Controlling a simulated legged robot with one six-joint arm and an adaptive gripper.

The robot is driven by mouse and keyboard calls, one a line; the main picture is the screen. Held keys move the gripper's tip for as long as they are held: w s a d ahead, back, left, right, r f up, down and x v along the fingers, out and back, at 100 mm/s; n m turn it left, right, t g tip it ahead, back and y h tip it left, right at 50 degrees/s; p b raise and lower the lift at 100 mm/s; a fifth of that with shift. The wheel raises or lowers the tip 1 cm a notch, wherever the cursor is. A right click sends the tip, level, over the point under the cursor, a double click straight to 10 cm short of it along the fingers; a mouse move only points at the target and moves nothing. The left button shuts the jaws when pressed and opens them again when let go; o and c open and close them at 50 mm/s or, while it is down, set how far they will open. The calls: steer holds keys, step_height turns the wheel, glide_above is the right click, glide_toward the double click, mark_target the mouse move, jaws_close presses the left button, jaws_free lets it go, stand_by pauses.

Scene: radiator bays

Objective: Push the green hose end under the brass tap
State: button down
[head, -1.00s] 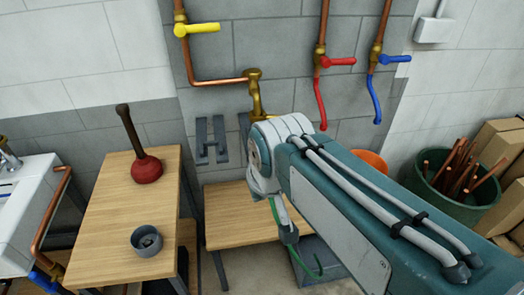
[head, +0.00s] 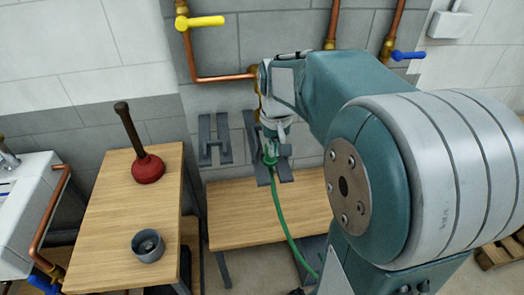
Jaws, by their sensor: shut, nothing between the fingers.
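The green hose end (head: 270,157) is upright at the wall bracket to the right, below the covered tap area. Its green hose (head: 281,212) hangs down in front of the bench. The brass tap (head: 257,82) is almost wholly hidden behind my arm; only a sliver of brass shows. My gripper (head: 273,135) is shut, just above the hose end and very close to it. I cannot tell whether they touch. The fingertips are small and partly covered.
Dark grey brackets (head: 214,141) are on the wall. A low wooden bench (head: 240,215) stands below. At left, a wooden table (head: 105,215) holds a red plunger (head: 148,168) and a grey cup (head: 148,245). Yellow (head: 205,21) and blue (head: 408,55) valve handles are higher up.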

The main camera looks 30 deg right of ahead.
steer(key=w+d+f, duration=0.2)
steer(key=w+f, duration=0.3)
steer(key=f, duration=0.6)
steer(key=shift+d, duration=0.2)
steer(key=shift+f, duration=0.1)
steer(key=w+d, duration=0.2)
steer(key=w, duration=0.4)
steer(key=shift+w, duration=0.15)
steer(key=shift+a, duration=0.1)
stand_by(0.3)
